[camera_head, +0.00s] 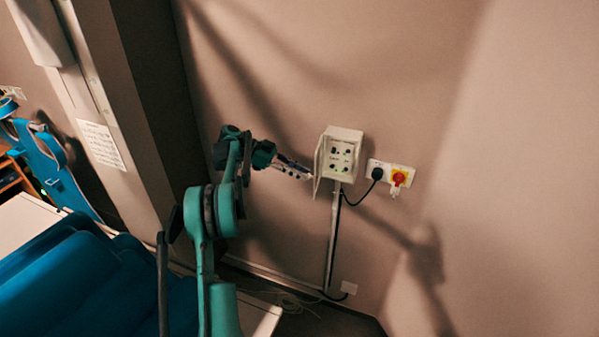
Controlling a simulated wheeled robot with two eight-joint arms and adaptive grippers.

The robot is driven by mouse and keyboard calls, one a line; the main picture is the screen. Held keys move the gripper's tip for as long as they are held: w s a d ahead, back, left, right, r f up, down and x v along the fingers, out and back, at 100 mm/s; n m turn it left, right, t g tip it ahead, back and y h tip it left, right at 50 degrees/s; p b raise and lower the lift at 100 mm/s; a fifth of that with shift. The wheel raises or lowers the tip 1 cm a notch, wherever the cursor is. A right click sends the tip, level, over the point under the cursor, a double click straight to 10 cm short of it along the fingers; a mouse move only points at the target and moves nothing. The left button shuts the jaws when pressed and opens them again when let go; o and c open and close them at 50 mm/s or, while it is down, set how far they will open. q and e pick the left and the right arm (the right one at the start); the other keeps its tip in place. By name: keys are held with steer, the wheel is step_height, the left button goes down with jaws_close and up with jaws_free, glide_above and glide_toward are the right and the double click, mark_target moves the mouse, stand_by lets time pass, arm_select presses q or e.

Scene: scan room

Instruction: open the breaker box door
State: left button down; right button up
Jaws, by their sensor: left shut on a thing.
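The breaker box (342,157) is a small cream box on the wall, right of the picture's middle. Its door (319,164) is hinged on the left side and stands open, swung out to the left. Switches and small green marks show inside the box. My left gripper (309,175) reaches in from the left and is at the door's outer edge. Its jaws are shut on the door, though the contact is small and hard to make out. My right gripper is not in view.
A conduit (333,240) runs down to the floor, with loose cables below. A blue padded couch (75,285) fills the lower left. The wall at right is bare.

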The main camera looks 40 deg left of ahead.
arm_select(q)
steer(key=shift+f, duration=0.1)
steer(key=c, duration=1.5)
jaws_free()
steer(key=shift+o, duration=0.2)
steer(key=shift+a, duration=0.1)
steer(key=v, duration=0.7)
